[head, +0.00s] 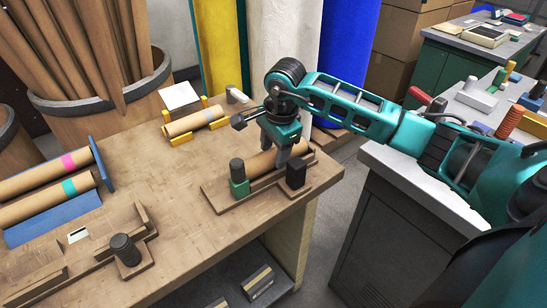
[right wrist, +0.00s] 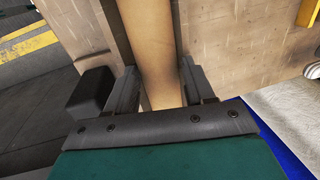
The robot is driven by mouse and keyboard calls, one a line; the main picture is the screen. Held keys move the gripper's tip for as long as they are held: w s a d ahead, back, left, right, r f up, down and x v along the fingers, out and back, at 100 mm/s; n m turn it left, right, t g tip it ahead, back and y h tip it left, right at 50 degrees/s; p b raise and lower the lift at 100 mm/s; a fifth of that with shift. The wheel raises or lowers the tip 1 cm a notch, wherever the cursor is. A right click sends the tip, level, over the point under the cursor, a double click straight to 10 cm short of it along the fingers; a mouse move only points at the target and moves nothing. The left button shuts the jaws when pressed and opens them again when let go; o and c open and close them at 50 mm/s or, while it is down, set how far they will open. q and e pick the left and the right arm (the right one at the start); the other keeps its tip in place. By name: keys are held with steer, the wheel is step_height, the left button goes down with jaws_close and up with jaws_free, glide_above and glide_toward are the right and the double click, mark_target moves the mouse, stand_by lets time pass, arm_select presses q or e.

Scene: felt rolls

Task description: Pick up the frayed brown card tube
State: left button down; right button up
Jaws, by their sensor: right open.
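A brown card tube (head: 262,162) lies in a wooden cradle (head: 225,198) near the right end of the workbench. My right gripper (head: 283,155) is over this tube, pointing down. In the right wrist view the tube (right wrist: 148,45) runs between the two open fingers, with one finger on each side. I cannot tell whether the fingers touch it. No fraying can be made out, and the gripper hides part of the tube. Another brown tube (head: 194,123) rests on a yellow stand farther back. My left gripper is not in view.
A green block with a dark knob (head: 238,178) and a black block (head: 296,173) stand at the cradle. Two banded tubes (head: 45,172) lie in a blue rack at left. A wooden jig (head: 88,262) is at the front. Bare benchtop (head: 165,190) lies between.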

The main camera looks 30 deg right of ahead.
mark_target(274, 152)
steer(key=shift+s+f, duration=0.25)
steer(key=shift+f, duration=0.15)
jaws_close()
steer(key=shift+w+r, duration=0.15)
steer(key=shift+r, duration=0.3)
step_height(274, 152, up, 20)
steer(key=p, duration=0.1)
steer(key=shift+f, duration=0.25)
